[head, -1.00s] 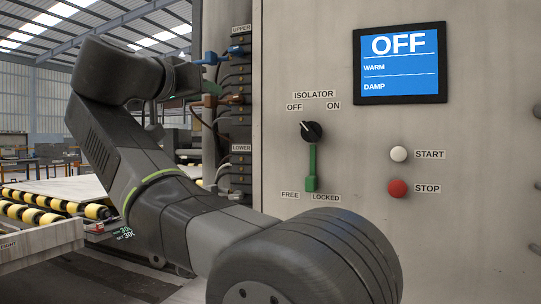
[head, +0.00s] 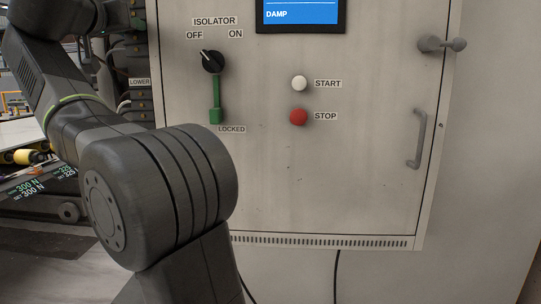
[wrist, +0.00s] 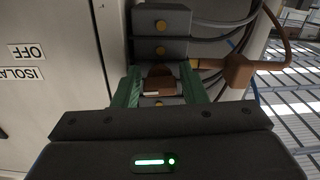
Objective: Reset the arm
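My arm (head: 160,190) fills the left of the head view, bent up and back toward the connector stack at the cabinet's left side. My gripper (wrist: 160,80) shows in the wrist view as two green fingers standing apart, facing the stack of dark blocks (wrist: 162,48). A brown piece with a pale label (wrist: 160,86) lies between the fingers in the picture, with narrow gaps beside it; I see no grip on it. A brown plug with a cable (wrist: 238,70) is to the right of the fingers. In the head view the fingers are not clear.
The cabinet (head: 330,190) stands close in front, with an isolator knob (head: 213,61) at OFF, a green lever (head: 215,115) down by LOCKED, a white START button (head: 299,83), a red STOP button (head: 298,117) and a handle (head: 417,140). A cable hangs below.

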